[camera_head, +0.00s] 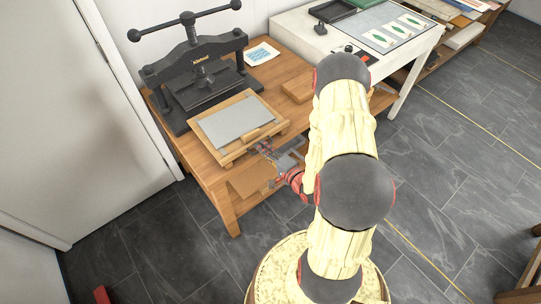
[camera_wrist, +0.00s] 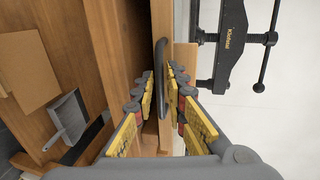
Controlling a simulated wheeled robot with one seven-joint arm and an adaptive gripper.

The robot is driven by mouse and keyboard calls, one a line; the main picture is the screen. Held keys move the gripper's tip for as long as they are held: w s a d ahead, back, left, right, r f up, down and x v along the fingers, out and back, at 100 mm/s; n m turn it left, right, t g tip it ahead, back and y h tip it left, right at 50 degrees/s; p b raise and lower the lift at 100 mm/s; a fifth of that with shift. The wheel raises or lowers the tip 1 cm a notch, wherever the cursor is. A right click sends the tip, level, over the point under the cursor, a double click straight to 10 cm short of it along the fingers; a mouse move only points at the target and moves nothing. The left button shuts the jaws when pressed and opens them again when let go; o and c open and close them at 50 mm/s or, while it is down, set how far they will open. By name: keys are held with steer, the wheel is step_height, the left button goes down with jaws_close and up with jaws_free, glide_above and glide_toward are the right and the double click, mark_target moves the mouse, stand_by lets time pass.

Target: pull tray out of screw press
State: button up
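The tray (camera_head: 280,128) is a wooden frame with a flat grey plate on it and a wooden block at its front edge. It lies on the wooden table in front of the black screw press (camera_head: 203,72). My gripper (camera_head: 264,147) is at the tray's front edge. In the wrist view, a dark bar handle (camera_wrist: 161,85) runs along a wooden edge, and my gripper's fingers (camera_wrist: 160,76) lie one on each side of it. The gaps are very narrow, and contact cannot be made out. The press also shows in the wrist view (camera_wrist: 229,50).
A wooden block (camera_head: 298,88) and a printed sheet (camera_head: 262,53) lie right of the press. A white table (camera_head: 300,40) with prints adjoins at the back right. On the lower shelf are a brown board (camera_head: 250,181) and a grey scoop-like item (camera_wrist: 68,115).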

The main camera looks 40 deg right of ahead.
steer(key=v, duration=1.1)
steer(key=shift+s, duration=0.15)
stand_by(0.3)
